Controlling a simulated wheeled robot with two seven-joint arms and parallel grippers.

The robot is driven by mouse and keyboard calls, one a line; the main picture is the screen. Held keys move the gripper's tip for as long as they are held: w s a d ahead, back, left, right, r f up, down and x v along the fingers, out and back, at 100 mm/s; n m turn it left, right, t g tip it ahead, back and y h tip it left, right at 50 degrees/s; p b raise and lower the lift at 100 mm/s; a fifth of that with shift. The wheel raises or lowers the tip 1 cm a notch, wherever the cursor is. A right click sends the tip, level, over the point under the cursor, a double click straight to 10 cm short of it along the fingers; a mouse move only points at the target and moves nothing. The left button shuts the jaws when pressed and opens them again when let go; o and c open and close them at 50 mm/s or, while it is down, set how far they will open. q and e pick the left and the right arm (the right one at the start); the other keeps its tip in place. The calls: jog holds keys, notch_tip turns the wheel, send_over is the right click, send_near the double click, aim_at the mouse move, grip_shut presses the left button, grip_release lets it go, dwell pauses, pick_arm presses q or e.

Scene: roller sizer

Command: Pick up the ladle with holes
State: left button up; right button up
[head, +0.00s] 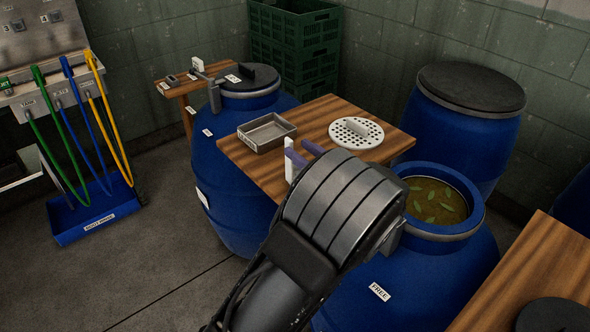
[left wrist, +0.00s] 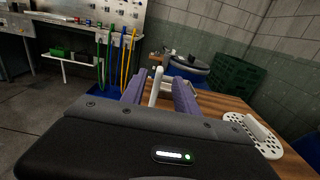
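A white upright handle (head: 289,160) stands at the near left edge of the small wooden table. In the left wrist view this white handle (left wrist: 155,87) rises between my purple fingers, with a gap at its right; its lower end is hidden, so I cannot tell whether it belongs to the ladle. A round white disc with holes (head: 356,132) and a raised white grip lies on the table; it also shows in the left wrist view (left wrist: 252,136). My left gripper (head: 303,152) is open at the table's near edge. My right gripper is not in view.
A metal tray (head: 266,145) sits on the wooden table (head: 318,113). An open blue barrel (head: 470,222) with murky liquid and green pieces stands at right. Closed blue barrels (head: 467,125) stand behind. Another wooden table (head: 530,262) is at lower right.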

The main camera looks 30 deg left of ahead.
aim_at(286, 140)
pick_arm(q)
jog(key=shift+x, duration=1.3)
jog(key=shift+p+x, duration=0.4)
jog(key=shift+x, duration=2.25)
jog(key=shift+f, duration=0.1)
jog(key=shift+c, duration=0.6)
grip_shut()
